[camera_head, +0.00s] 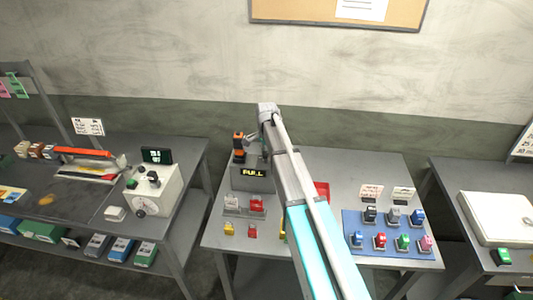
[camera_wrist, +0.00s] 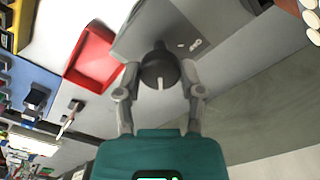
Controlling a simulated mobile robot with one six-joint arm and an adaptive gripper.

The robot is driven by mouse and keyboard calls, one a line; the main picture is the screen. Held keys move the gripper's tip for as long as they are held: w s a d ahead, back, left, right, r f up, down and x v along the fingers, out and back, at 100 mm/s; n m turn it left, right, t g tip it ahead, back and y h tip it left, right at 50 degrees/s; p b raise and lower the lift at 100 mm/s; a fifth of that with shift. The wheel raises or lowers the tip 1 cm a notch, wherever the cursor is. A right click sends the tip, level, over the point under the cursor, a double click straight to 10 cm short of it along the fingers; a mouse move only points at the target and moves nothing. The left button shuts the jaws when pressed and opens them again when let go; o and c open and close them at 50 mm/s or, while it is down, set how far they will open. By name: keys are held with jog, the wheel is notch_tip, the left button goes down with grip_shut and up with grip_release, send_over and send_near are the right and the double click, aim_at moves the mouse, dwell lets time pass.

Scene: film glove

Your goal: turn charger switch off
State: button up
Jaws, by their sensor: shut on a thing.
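The charger is a grey box (camera_head: 250,183) on the middle table, with a lit display reading "FULL" in the head view. A black round knob (camera_wrist: 159,70) with a white pointer line is its switch in the wrist view, on a grey face (camera_wrist: 150,28) with small white marks beside it. My gripper (camera_wrist: 160,80) has one finger on each side of the knob and is shut on it. In the head view my arm reaches over the table, and the fingers and knob are hidden.
A red tray (camera_wrist: 92,58) lies beside the charger; part of it shows behind my arm in the head view (camera_head: 322,192). A blue mat (camera_head: 372,245) with several small coloured items is to the right. Orange and black blocks (camera_head: 238,145) stand at the charger.

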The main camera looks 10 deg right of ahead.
jog(key=shift+n, duration=0.3)
jog(key=shift+c, duration=0.3)
jog(key=n, duration=0.3)
jog(key=shift+n, duration=0.4)
jog(key=n, duration=0.4)
jog(key=shift+n, duration=0.3)
jog(key=n, duration=0.4)
jog(key=shift+n, duration=2.5)
jog(key=o, duration=1.2)
